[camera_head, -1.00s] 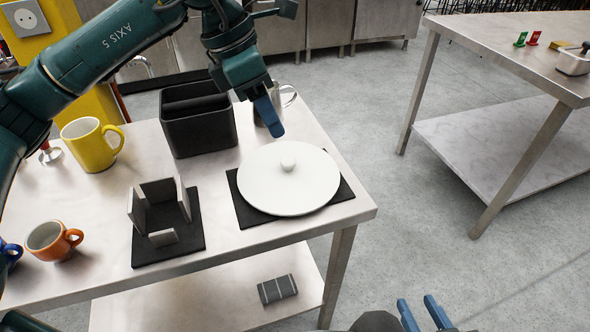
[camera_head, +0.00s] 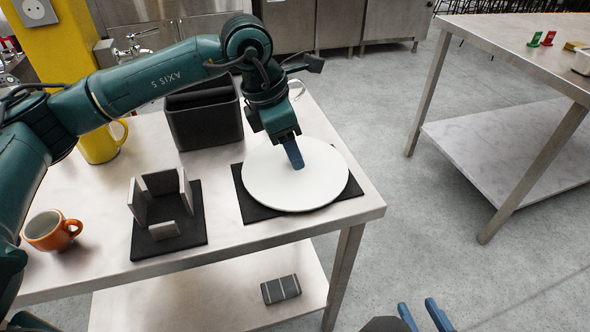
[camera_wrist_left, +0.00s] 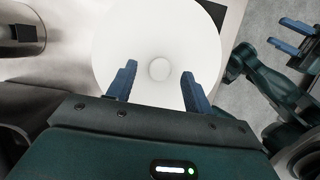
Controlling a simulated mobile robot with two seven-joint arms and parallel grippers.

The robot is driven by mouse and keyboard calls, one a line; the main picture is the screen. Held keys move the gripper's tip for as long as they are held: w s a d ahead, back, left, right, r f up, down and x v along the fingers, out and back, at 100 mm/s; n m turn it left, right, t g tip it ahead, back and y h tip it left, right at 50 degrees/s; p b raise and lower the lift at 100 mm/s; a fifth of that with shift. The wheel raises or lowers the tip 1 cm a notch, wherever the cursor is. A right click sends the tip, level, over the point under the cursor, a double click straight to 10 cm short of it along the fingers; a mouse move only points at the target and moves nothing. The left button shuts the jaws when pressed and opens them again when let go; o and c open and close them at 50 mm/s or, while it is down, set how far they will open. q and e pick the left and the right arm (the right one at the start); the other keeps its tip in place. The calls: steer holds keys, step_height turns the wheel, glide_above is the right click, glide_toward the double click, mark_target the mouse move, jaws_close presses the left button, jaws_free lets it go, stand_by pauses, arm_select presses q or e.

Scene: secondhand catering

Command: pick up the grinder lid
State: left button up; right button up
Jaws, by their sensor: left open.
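The grinder lid (camera_head: 322,178) is a round white disc with a small round knob. It lies on a black square mat (camera_head: 247,207) near the table's right end. My left gripper (camera_head: 295,165) is over the lid and hides its knob in the head view. In the left wrist view the lid (camera_wrist_left: 158,28) fills the middle, and its knob (camera_wrist_left: 159,69) shows between and beyond the two open blue fingers of my left gripper (camera_wrist_left: 156,90). My right gripper (camera_head: 424,316) shows at the bottom edge, away from the table, with its two blue fingers apart and nothing between them.
A black bin (camera_head: 203,122) stands behind the mat. A black base with grey upright plates (camera_head: 162,228) is left of it. An orange mug (camera_head: 46,232) and a yellow mug (camera_head: 98,146) stand further left. A metal pitcher is mostly hidden behind my left arm.

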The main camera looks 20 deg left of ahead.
arm_select(q)
steer(key=shift+x, duration=0.85)
steer(key=c, duration=1.1)
